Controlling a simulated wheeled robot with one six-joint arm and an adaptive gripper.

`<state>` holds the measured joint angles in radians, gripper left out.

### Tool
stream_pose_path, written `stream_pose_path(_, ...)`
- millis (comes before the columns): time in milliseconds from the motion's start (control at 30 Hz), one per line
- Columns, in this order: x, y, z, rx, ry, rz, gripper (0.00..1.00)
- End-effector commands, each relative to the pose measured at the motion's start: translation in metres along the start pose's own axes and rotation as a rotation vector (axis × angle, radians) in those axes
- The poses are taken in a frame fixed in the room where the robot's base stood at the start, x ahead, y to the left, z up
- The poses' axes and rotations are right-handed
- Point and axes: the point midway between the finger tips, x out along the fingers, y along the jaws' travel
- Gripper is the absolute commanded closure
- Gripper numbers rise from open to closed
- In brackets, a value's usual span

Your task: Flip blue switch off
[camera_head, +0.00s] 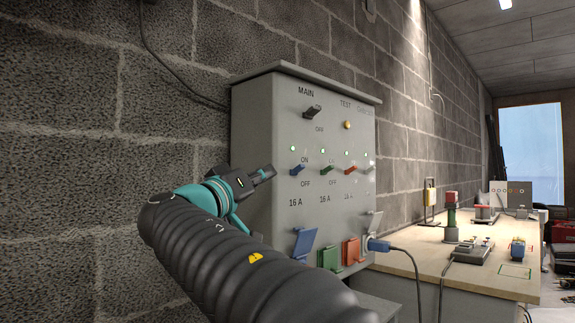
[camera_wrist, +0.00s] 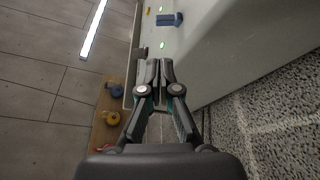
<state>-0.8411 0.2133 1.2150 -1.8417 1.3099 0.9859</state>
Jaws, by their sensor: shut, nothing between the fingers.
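The blue switch (camera_head: 297,170) is a small lever on the front of a grey electrical cabinet (camera_head: 290,215), between the labels ON above and OFF below. A lit green lamp (camera_head: 293,149) is above it. Whether the lever points up or down is hard to tell. My gripper (camera_head: 266,173) is shut and empty, at the left of the cabinet at about the switch's height and apart from it in the picture. In the wrist view my gripper (camera_wrist: 153,66) has its dark fingertips together. A blue lever (camera_wrist: 171,18) shows beyond them on the pale panel.
Green (camera_head: 324,171), red (camera_head: 350,169) and grey (camera_head: 368,168) switches stand right of the blue one. A dark main switch (camera_head: 312,112) is above. Coloured socket covers and a plugged-in cable (camera_head: 378,245) are below. A block wall is behind; a wooden bench (camera_head: 450,262) is right.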

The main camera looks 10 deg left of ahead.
Motion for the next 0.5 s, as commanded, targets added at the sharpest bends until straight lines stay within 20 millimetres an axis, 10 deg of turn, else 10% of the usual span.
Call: stream_pose_path(500, 0.075, 0.002, -0.001, -0.002, -0.002, 0.003, 1.00)
